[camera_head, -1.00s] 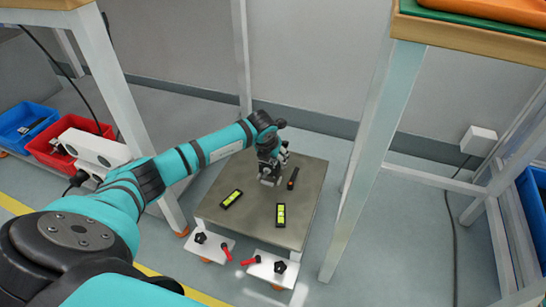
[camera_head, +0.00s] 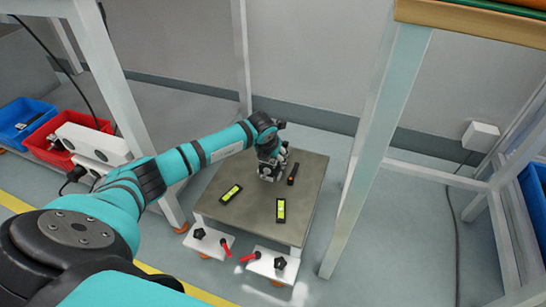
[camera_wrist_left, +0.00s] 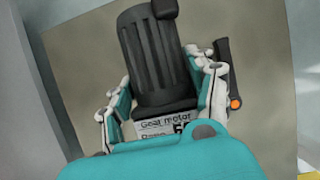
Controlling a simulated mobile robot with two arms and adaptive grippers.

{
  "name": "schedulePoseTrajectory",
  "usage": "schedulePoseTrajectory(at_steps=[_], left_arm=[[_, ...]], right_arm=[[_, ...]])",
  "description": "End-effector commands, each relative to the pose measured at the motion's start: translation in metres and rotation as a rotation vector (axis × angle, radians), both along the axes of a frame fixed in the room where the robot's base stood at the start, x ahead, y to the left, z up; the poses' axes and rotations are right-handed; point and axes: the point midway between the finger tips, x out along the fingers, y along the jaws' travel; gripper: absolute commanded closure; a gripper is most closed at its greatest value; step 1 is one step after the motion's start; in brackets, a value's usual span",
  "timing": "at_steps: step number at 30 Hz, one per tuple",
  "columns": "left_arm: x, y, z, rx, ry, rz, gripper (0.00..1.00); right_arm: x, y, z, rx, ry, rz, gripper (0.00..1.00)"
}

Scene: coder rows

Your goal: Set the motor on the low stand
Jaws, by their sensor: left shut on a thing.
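The motor (camera_wrist_left: 155,55) is a dark, ribbed body with a white "Gear motor" label, seen in the left wrist view. My left gripper (camera_head: 271,172) is shut on it, one finger on each side. In the head view the gripper and wrist hide most of the motor. The low stand (camera_head: 250,203) has a flat grey-brown top and white legs. The gripper and motor are over the back middle of this top; whether the motor touches it I cannot tell. My right gripper is not in view.
Two black spirit levels with yellow-green faces, one left (camera_head: 231,193) and one at the front (camera_head: 281,210), lie on the stand. A dark tool with an orange end (camera_head: 293,173) lies right of the gripper. White table legs (camera_head: 365,150) flank the stand. Red-handled clamps (camera_head: 273,264) sit at its front.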

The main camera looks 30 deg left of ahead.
Motion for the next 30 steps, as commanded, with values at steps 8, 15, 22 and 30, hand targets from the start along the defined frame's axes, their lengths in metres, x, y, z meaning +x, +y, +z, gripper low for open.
schedulePoseTrajectory(at_steps=[8, 15, 22, 30], left_arm=[[0.0021, 0.0001, 0.001, 0.0, -0.007, 0.0, 0.8], [0.0021, 0.0001, 0.0011, 0.0, -0.007, 0.0, 0.8], [0.002, 0.0002, -0.0018, -0.001, -0.006, 0.0, 0.8], [0.0021, 0.0001, -0.0039, 0.0, -0.007, 0.0, 0.8]], right_arm=[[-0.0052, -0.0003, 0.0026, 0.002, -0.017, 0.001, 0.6], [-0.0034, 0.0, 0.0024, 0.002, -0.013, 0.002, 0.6], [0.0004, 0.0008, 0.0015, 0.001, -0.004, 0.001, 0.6], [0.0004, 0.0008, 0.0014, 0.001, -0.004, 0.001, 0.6]])
